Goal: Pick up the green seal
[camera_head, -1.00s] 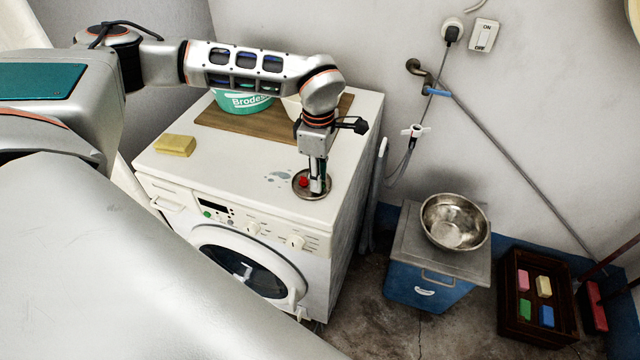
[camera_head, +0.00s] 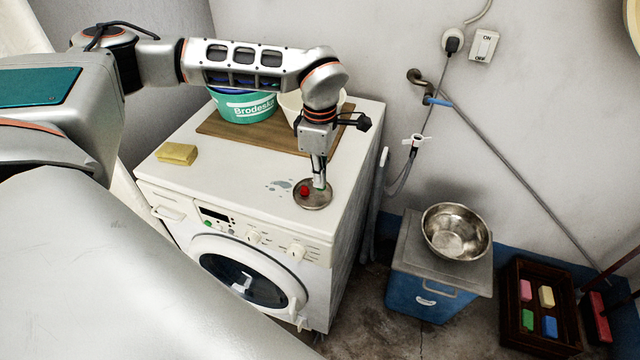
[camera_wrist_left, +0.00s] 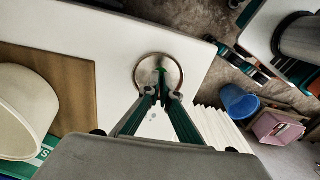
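The green seal (camera_head: 322,188) is a small green piece at the tips of my left gripper (camera_head: 319,180), over a round metal dish (camera_head: 313,204) on the washing machine. In the left wrist view the green seal (camera_wrist_left: 160,70) shows just past the nearly closed fingertips of my left gripper (camera_wrist_left: 162,94), in front of the dish (camera_wrist_left: 140,78). The fingers look shut on it; its lower part is hidden between them. A small red piece (camera_head: 304,190) lies on the dish's left side. My right gripper is in no view.
A yellow sponge (camera_head: 177,154) lies on the washing machine (camera_head: 225,165). A teal tub (camera_head: 245,106) and a cream bowl (camera_head: 290,105) stand on a wooden board (camera_head: 215,126) behind my gripper. A metal bowl (camera_head: 455,232) sits on a blue-grey box to the right.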

